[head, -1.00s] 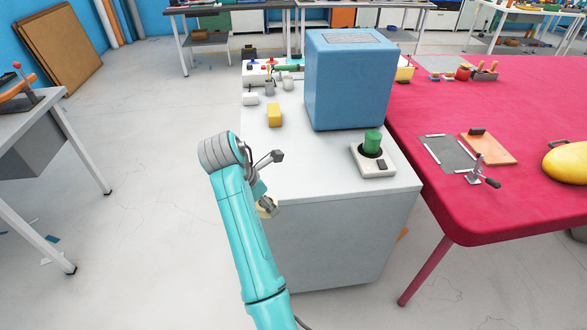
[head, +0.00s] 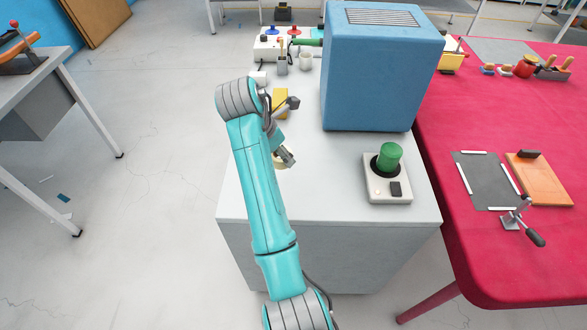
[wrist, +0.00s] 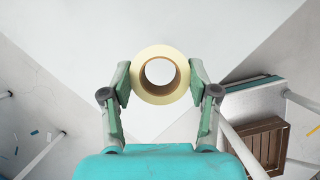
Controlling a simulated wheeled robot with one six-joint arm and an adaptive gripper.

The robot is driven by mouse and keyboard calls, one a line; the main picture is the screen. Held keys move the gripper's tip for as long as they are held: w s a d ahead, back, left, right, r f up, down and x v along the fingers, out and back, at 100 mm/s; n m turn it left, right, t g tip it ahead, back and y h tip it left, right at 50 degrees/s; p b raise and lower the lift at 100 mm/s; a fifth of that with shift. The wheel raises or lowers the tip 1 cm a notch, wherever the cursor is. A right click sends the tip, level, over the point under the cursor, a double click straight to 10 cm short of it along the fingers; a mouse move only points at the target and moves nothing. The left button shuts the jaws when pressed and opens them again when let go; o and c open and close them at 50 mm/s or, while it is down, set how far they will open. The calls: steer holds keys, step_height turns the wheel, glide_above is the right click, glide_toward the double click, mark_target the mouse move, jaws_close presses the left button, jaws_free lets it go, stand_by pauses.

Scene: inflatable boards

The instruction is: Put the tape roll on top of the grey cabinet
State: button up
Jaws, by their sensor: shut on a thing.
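The tape roll (wrist: 160,93) is a pale yellow ring with a brown core. In the wrist view it sits between the two fingers of my gripper (wrist: 160,88), which is shut on it. In the head view only a sliver of the tape roll (head: 281,162) shows beside my gripper (head: 284,156), mostly hidden by my arm. The grey cabinet (head: 330,195) has a pale flat top. My gripper and the tape roll appear over the left part of that top; I cannot tell whether the roll touches it.
On the cabinet stand a large blue box (head: 370,75), a device with a green knob (head: 388,178), a yellow block (head: 281,102) and a cup of tools (head: 282,64). The red table (head: 470,240) adjoins on the right. The cabinet top's front middle is clear.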

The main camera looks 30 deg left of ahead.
mark_target(286, 181)
steer(key=shift+w+f, duration=0.15)
steer(key=shift+f, duration=0.25)
step_height(286, 181, down, 9)
steer(key=shift+f, duration=0.1)
steer(key=o, duration=1.2)
steer(key=shift+f, duration=0.1)
steer(key=shift+c, duration=0.2)
